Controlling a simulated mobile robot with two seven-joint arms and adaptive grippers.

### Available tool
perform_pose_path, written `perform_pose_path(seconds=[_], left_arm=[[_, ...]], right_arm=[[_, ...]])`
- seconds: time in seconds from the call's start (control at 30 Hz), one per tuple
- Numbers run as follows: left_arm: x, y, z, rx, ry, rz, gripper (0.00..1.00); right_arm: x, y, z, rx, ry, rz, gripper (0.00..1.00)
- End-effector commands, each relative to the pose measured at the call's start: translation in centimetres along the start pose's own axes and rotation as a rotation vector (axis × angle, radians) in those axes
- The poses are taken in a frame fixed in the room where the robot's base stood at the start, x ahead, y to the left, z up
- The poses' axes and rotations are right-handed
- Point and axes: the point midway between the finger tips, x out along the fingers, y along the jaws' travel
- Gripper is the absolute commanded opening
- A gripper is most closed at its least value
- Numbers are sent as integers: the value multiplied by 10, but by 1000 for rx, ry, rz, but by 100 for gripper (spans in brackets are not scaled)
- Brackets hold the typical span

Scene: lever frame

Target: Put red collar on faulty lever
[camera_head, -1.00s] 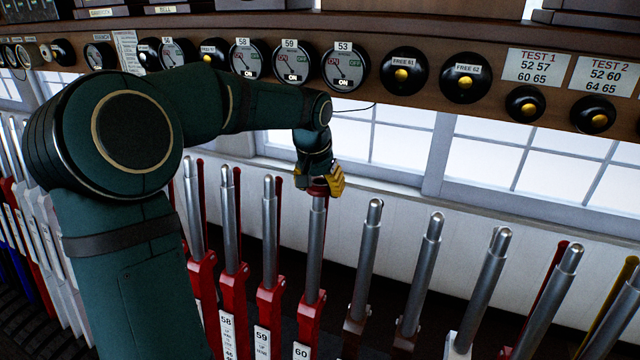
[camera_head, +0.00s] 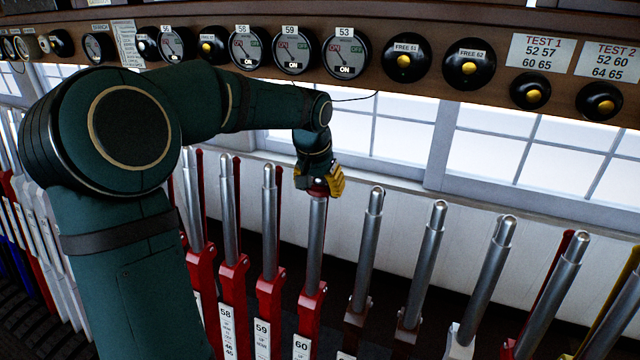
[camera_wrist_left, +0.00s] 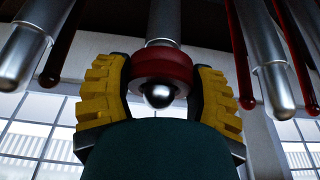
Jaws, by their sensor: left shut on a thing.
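My left gripper (camera_head: 320,185) is shut on the red collar (camera_head: 317,191) at the top of the steel handle of the red lever marked 60 (camera_head: 315,245). In the left wrist view the collar (camera_wrist_left: 162,66) is around the handle, and the rounded steel tip (camera_wrist_left: 159,95) pokes through it. The yellow ridged fingers (camera_wrist_left: 160,92) stand on both sides of the collar. My right gripper is not in view.
Red levers 59 (camera_head: 270,230) and 58 (camera_head: 229,220) stand close on the left. Other steel-handled levers (camera_head: 366,250) stand on the right. An instrument shelf with dials (camera_head: 345,58) runs above, with windows (camera_head: 400,135) behind.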

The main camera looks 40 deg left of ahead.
Motion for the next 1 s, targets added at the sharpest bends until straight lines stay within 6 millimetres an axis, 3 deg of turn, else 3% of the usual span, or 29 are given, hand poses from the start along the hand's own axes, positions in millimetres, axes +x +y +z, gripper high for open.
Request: perform_pose_path(seconds=[0.27,0.3,0.37,0.4,1.0], left_arm=[[0,0,0,0,1,0,28],[0,0,0,0,1,0,72],[0,0,0,0,1,0,93],[0,0,0,0,1,0,96],[1,0,0,0,0,0,94]], right_arm=[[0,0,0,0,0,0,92],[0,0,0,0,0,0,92],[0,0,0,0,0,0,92],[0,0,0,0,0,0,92],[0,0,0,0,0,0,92]])
